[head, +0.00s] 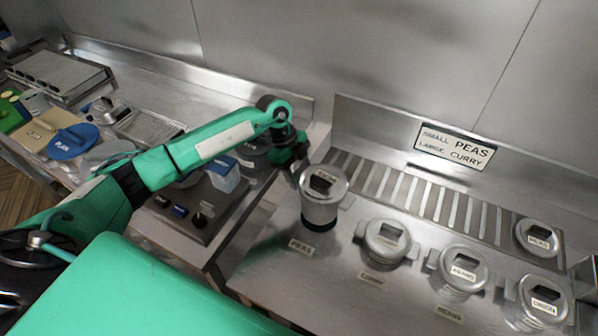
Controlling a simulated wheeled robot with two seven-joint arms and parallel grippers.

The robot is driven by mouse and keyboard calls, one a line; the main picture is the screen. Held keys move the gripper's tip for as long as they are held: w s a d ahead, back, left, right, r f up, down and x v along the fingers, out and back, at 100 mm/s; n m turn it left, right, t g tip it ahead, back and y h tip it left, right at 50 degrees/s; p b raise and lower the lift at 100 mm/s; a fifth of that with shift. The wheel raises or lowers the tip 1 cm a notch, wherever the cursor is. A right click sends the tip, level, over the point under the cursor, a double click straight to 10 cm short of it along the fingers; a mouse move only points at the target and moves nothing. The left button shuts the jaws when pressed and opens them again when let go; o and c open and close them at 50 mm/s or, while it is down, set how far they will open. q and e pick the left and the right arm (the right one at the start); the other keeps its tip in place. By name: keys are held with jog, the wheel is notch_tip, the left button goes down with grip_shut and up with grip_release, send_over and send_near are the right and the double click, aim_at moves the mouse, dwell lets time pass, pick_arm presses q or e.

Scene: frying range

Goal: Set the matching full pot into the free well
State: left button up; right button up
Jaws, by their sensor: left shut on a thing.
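My left gripper (298,168) is shut on a steel pot with a lid (322,207) and holds it at its left side. The lid's label is too small to read surely. The pot is upright over a dark round opening, the well (319,224), in the steel counter; I cannot tell whether its bottom is inside the rim. The plate in front of this well reads PEAS (300,247). A sign (455,147) on the back wall reads SMALL PEAS, LARGE CURRY. My right gripper is not in view.
Three lidded pots, a first (387,240), a second (463,268) and a third (544,302), sit in a row to the right. Another lidded pot (537,238) stands at the right end of the slotted rack (420,196). The rest of the rack is clear.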

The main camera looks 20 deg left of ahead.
pick_arm(q)
jog(key=b, duration=0.5)
send_over(299, 204)
jog(key=shift+f, duration=3.3)
jog(key=shift+f+b, duration=0.75)
jog(key=shift+f, duration=0.9)
jog(key=shift+w+f, duration=0.1)
jog(key=shift+f, duration=0.5)
jog(key=o, duration=1.4)
jog(key=shift+o, duration=0.4)
jog(key=shift+f, duration=0.15)
jog(key=s+b+v, duration=0.1)
jog(key=b+v, duration=0.3)
jog(key=v, duration=1)
jog(key=shift+w, duration=0.35)
